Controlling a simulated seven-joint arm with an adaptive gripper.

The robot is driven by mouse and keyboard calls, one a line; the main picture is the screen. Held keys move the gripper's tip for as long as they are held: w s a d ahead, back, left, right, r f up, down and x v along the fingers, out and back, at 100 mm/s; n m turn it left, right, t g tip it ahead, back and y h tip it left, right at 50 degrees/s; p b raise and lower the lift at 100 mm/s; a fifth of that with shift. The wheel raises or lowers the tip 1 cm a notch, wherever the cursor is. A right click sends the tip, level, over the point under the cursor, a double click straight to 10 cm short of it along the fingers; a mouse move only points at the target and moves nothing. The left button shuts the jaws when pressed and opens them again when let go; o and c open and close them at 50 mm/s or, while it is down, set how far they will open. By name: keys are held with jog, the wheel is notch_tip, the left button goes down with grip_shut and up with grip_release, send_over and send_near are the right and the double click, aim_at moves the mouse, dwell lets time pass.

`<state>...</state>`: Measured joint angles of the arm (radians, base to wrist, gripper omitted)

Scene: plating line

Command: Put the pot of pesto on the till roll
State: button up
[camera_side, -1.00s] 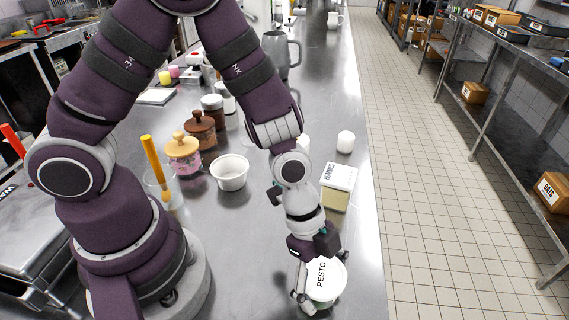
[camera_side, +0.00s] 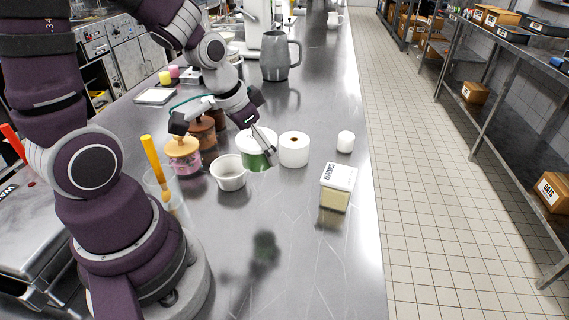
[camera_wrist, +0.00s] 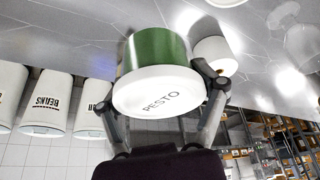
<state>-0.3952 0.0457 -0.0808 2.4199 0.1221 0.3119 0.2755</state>
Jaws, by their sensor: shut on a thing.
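The pot of pesto (camera_side: 257,152) is green with a white lid. My gripper (camera_side: 262,146) is shut on it and holds it in the air, with its reflection on the steel counter well below. In the wrist view the pot (camera_wrist: 150,60) sits between the two fingers of my gripper (camera_wrist: 160,94), its lid lettered PESTO. The till roll (camera_side: 293,152) is a white upright cylinder with a brown core, just right of the pot in the side view. A white roll-like thing, seemingly the till roll (camera_wrist: 214,56), shows beside the pot in the wrist view.
A white ramekin (camera_side: 229,176), a pink jar with a yellow lid (camera_side: 184,160) and brown-lidded jars stand left of the pot. A hummus tub (camera_side: 338,190) stands front right, a small white item (camera_side: 345,141) behind it. A grey jug (camera_side: 279,57) stands further back. The front counter is clear.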

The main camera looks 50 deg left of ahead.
jog(key=a+n, duration=0.2)
jog(key=a, duration=0.1)
send_over(300, 136)
jog(key=shift+s+f+y, duration=0.4)
jog(key=shift+s+f, duration=0.05)
jog(key=shift+f, duration=2)
jog(key=o, duration=1.3)
jog(key=shift+f, duration=0.1)
jog(key=shift+c, duration=0.2)
